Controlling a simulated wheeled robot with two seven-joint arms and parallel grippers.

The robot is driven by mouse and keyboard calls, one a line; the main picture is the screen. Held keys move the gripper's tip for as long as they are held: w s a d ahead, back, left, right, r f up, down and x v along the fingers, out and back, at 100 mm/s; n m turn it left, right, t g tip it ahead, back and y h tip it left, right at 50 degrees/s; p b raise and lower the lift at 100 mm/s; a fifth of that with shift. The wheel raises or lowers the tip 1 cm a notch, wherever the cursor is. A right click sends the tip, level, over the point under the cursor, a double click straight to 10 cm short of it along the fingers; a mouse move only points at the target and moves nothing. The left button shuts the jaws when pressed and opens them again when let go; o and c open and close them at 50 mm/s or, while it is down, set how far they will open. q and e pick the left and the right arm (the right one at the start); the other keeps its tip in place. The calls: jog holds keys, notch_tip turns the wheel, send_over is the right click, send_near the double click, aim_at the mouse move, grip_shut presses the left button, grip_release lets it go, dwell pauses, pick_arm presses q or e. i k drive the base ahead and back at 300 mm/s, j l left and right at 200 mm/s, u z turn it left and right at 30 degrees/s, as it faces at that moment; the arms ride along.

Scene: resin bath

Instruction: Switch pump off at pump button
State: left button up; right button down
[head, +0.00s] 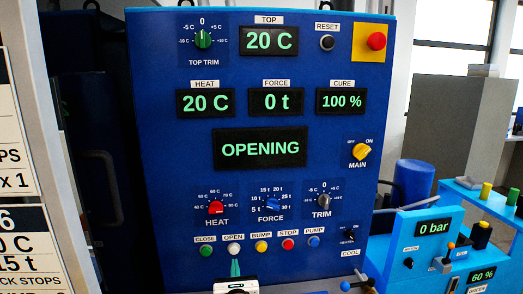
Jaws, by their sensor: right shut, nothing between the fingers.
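The blue pump button (314,241) is at the right end of a row of buttons low on the blue control panel (190,130), under its PUMP label. My right gripper (235,262) comes up from the bottom edge, with its teal fingers together and empty. Its fingertips are just below the white OPEN button (234,248), to the left of the pump button. I cannot tell whether they touch the panel. The panel's main display (260,148) reads OPENING. My left gripper is not in view.
The green CLOSE (206,250), yellow BUMP (261,246) and red STOP (288,244) buttons share the row. A COOL switch (350,236) is right of the pump button. A light-blue unit reading 0 bar (433,228) stands at the lower right.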

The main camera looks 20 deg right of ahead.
aim_at(314, 243)
jog(key=z, duration=0.7)
